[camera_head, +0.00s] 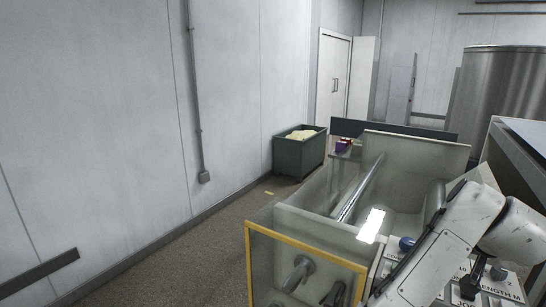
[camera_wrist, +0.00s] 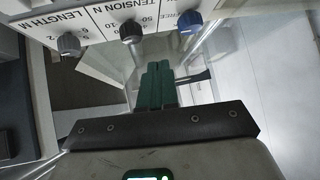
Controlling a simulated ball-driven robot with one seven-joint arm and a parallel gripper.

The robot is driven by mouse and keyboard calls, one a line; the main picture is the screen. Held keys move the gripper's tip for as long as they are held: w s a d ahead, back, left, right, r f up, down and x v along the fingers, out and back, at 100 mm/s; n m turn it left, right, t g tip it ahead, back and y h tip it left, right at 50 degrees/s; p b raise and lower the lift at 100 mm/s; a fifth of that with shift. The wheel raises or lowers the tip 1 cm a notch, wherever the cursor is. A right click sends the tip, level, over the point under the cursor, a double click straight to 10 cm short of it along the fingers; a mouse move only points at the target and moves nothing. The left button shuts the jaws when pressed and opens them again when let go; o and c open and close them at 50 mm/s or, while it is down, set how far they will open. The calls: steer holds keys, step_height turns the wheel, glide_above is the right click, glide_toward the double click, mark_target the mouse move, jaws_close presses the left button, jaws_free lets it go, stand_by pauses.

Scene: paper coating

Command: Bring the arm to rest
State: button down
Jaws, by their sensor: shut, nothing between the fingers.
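My gripper (camera_wrist: 158,68) shows in the wrist view with its two green fingers together and nothing between them. The fingers look apart from the knobs. In the head view my white arm (camera_head: 445,240) is bent over the lower right, in front of the machine's panel (camera_head: 503,282). My fingers cannot be made out in that view.
The coating machine has clear walls, a yellow-edged front guard (camera_head: 305,247) and a metal roller (camera_head: 362,187). A grey bin (camera_head: 299,155) with pale material stands by the wall. A steel tank (camera_head: 500,95) is at the back right. The floor (camera_head: 165,262) left of the machine is clear.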

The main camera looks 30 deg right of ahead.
steer(key=w+a+f+n, duration=0.1)
steer(key=a+f, duration=0.1)
steer(key=w+a+f+n, duration=0.1)
steer(key=a+f+n, duration=0.1)
steer(key=w+a+f+n, duration=0.1)
steer(key=a+f, duration=0.1)
steer(key=shift+w+a+y, duration=0.15)
steer(key=shift+a+y, duration=0.05)
steer(key=shift+y, duration=0.2)
steer(key=s+a+f+n+g+y, duration=0.1)
steer(key=s+a+f+n+y, duration=0.15)
steer(key=a+f, duration=0.65)
steer(key=s+a+f+n+g+y, duration=0.2)
steer(key=s+a+f+n, duration=0.1)
steer(key=a+f, duration=0.5)
steer(key=s+a+f+n+g+y, duration=0.1)
steer(key=s+a+f+g+y, duration=0.1)
steer(key=s+a+f, duration=0.5)
steer(key=s+a, duration=0.1)
steer(key=a, duration=0.2)
